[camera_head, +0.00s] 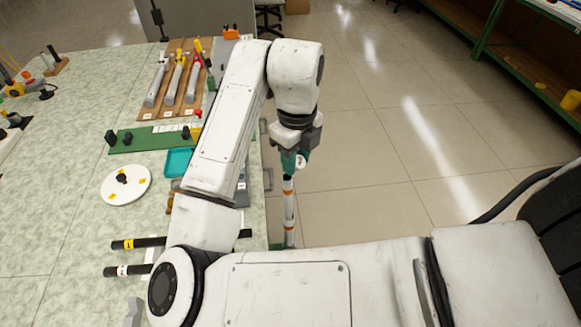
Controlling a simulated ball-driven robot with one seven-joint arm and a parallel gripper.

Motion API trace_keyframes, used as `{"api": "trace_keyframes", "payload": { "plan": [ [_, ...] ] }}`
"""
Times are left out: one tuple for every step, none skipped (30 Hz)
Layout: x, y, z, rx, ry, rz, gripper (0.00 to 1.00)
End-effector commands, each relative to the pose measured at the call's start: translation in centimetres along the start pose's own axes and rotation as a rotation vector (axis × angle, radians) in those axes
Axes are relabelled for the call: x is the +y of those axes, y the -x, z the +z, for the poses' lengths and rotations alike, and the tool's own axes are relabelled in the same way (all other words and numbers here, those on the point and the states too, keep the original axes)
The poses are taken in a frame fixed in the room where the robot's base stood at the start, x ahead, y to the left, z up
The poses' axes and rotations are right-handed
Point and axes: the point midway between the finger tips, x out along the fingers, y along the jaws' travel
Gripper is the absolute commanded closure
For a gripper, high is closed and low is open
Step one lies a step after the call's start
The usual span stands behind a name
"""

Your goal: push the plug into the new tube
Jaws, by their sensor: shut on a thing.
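My gripper (293,160) is at the upper middle, beyond the table's right edge and pointing down. It is shut on a slim white tube (289,205) with orange bands, which hangs upright below it over the floor. The tube's upper end is hidden by the jaws. A round white piece with a dark mark shows beside the jaws. Black plug-like knobs stand on a green board (150,145), and another sits on a white disc (140,190). I cannot tell which piece is the plug.
The speckled table (50,230) fills the left. It holds a brown rack (146,112) with grey tubes, a teal tray (178,162), and two dark rods (125,244) near the front. My arm hides the table's right part. Tiled floor (380,170) right of it is clear.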

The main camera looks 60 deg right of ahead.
Motion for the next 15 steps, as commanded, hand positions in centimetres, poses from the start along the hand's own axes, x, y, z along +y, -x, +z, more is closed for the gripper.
{"api": "trace_keyframes", "payload": {
  "plan": [
    [0.1, -0.2, 0.3, -0.001, 0.002, 0.0, 0.99],
    [0.1, -0.4, 0.4, -0.001, 0.001, 0.001, 0.99],
    [0.1, -0.5, 0.5, -0.001, 0.0, 0.001, 0.99],
    [0.2, -0.6, 0.6, 0.0, 0.0, 0.001, 0.99],
    [0.2, -0.8, 0.7, 0.0, 0.0, 0.001, 0.99],
    [0.3, -1.0, 0.9, 0.001, 0.001, 0.001, 0.99],
    [0.3, -1.3, 1.1, 0.001, 0.002, 0.002, 0.99],
    [0.4, -1.6, 1.3, 0.0, 0.002, 0.002, 0.99],
    [0.4, -2.0, 1.2, 0.003, 0.002, 0.0, 0.99],
    [0.4, -2.4, 1.2, 0.004, 0.004, 0.001, 0.99],
    [0.4, -2.8, 1.2, 0.003, 0.003, 0.001, 0.99],
    [0.4, -3.3, 1.2, 0.003, 0.002, 0.0, 0.99],
    [0.4, -3.7, 1.2, 0.002, 0.001, 0.001, 0.99],
    [0.4, -3.9, 1.2, 0.001, 0.001, 0.002, 0.99],
    [0.4, -4.1, 1.2, 0.0, 0.001, 0.001, 0.99]
  ]
}}
